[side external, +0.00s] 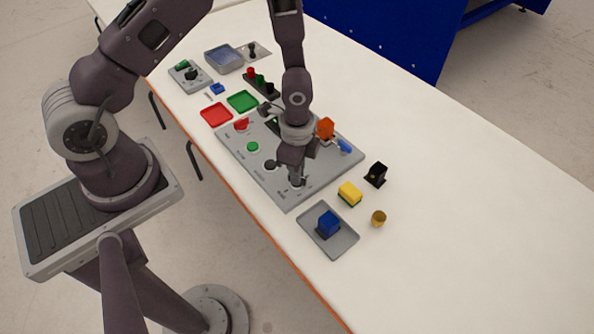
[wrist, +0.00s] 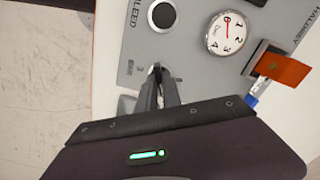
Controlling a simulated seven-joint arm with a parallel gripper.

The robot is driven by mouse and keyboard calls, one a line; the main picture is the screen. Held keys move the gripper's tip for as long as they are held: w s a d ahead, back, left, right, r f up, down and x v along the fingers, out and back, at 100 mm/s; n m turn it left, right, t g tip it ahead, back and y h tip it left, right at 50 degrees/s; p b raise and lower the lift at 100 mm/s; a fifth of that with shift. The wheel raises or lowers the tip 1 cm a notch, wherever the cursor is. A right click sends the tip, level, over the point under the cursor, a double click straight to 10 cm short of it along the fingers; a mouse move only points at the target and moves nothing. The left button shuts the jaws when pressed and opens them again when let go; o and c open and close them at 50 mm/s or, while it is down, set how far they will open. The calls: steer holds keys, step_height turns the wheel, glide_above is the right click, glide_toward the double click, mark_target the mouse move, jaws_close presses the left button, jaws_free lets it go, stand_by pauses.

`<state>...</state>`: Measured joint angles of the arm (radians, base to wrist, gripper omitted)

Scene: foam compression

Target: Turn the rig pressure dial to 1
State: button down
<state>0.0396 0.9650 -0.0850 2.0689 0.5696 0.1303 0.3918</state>
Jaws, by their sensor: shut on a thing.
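The grey rig panel (side external: 285,196) lies flat on the white table. My gripper (side external: 297,182) reaches down to the panel's near right corner. In the wrist view my gripper's fingertips (wrist: 158,72) are shut on the pressure dial, whose knob is mostly hidden between and under them. A pale ring and a printed "3" show beside the fingers. The dial's pointer setting cannot be read. A round white gauge (wrist: 228,33) with a red needle sits on the panel to the right of the fingers.
A black round knob (wrist: 162,14) is close to the fingers. An orange flag-like part (side external: 325,128) and a blue handle (side external: 344,146) stand at the panel's far edge. A tray with a blue block (side external: 329,222) and a yellow block (side external: 350,192) lie nearby. The table's right side is clear.

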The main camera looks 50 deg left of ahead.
steer(key=c, duration=1.5)
jaws_free()
step_height(320, 180, up, 7)
steer(key=shift+r, duration=0.2)
steer(key=s+a+r+n+t+y, duration=0.1)
steer(key=s+a+r+n, duration=0.15)
steer(key=r, duration=0.65)
steer(key=s+a+r+n+t+y, duration=0.1)
steer(key=r+n+t, duration=0.15)
steer(key=r, duration=0.65)
steer(key=s+r+n, duration=0.2)
steer(key=s+r, duration=0.1)
steer(key=s, duration=0.1)
steer(key=s+r+n+t+h, duration=0.1)
steer(key=s+r+n, duration=0.1)
steer(key=s, duration=0.3)
steer(key=s+d+r+n+t+h, duration=0.1)
steer(key=s+r+n, duration=0.2)
steer(key=s+r, duration=0.1)
steer(key=shift+s, duration=0.2)
